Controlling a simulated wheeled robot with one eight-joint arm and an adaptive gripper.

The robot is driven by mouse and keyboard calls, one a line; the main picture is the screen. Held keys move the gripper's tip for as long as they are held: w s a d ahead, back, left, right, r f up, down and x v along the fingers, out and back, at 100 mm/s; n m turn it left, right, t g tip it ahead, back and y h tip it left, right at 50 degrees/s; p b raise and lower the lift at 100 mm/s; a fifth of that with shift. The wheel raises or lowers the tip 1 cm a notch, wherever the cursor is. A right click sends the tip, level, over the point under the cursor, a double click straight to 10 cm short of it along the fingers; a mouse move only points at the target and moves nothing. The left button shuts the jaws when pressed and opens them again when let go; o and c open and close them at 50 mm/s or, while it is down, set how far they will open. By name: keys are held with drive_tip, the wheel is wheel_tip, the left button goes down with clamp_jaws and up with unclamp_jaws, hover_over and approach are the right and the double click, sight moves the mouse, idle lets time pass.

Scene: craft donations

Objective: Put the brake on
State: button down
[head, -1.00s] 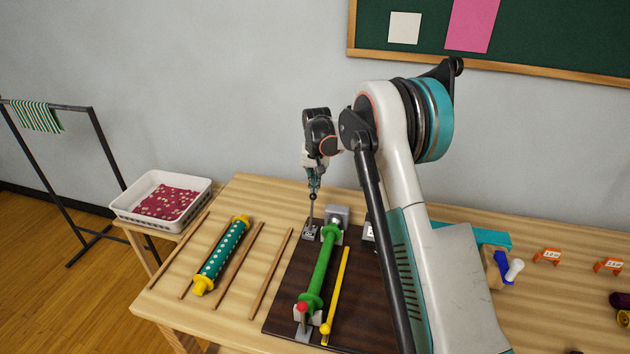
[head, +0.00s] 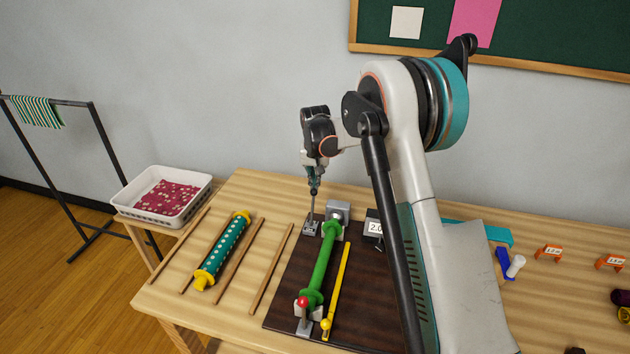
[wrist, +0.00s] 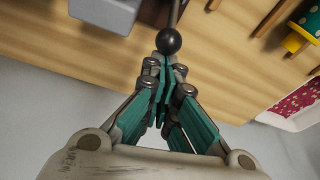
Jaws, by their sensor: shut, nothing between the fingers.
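A thin upright lever with a black ball knob (wrist: 168,41) stands on a small grey base (head: 310,229) at the far left corner of a dark board (head: 286,292). My gripper (wrist: 165,62) is shut and empty, its fingertips right at the ball; I cannot tell whether they touch it. In the head view my gripper (head: 315,180) is just above the lever, partly hidden by my wrist. A green roller (head: 320,265) lies along the board, between a grey block (head: 337,211) at the far end and a support with a red knob (head: 302,302) at the near end.
A yellow rod (head: 338,286) lies right of the roller. A sign (head: 374,228) reading 2.0 stands behind, partly covered by my arm. Left are wooden sticks (head: 239,249), a dotted teal roller (head: 222,250) and a white basket (head: 161,196). My arm crosses the board's right side.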

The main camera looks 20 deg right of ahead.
drive_tip(key=shift+s+a, duration=0.1)
drive_tip(key=shift+s, duration=0.05)
drive_tip(key=s+a+r+t+h+b, duration=0.1)
drive_tip(key=s+a+t+h+b, duration=0.2)
drive_tip(key=s+a+t, duration=0.2)
drive_tip(key=shift+s+a+b, duration=0.15)
drive_tip(key=shift+s+b, duration=0.15)
drive_tip(key=shift+s, duration=1.55)
drive_tip(key=shift+s, duration=0.1)
